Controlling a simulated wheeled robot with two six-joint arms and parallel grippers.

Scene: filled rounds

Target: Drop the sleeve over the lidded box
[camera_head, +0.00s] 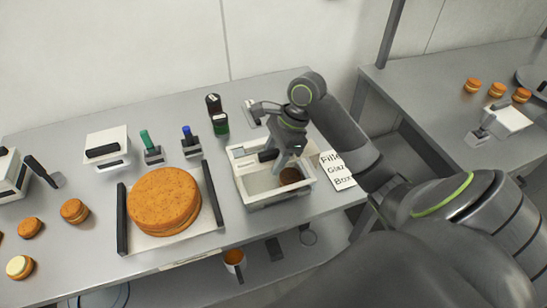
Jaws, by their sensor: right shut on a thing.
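My right gripper (284,157) reaches down into the open grey-white bin (252,204). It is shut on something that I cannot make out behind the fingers. A dark bar (268,155) shows at the fingers, and a brown round thing (290,175) is in the bin below them. A white box (107,143) with a dark handle on top stands at the back left; it may be the lidded box. I cannot single out the sleeve. My left gripper is not in view.
A large orange-brown cake round (164,200) sits on a board between dark rails. Small filled rounds (74,211) lie at the left. Green (146,139) and blue (188,134) handled tools stand behind. A lettered card (337,168) lies right of the bin. Another table (450,85) stands at right.

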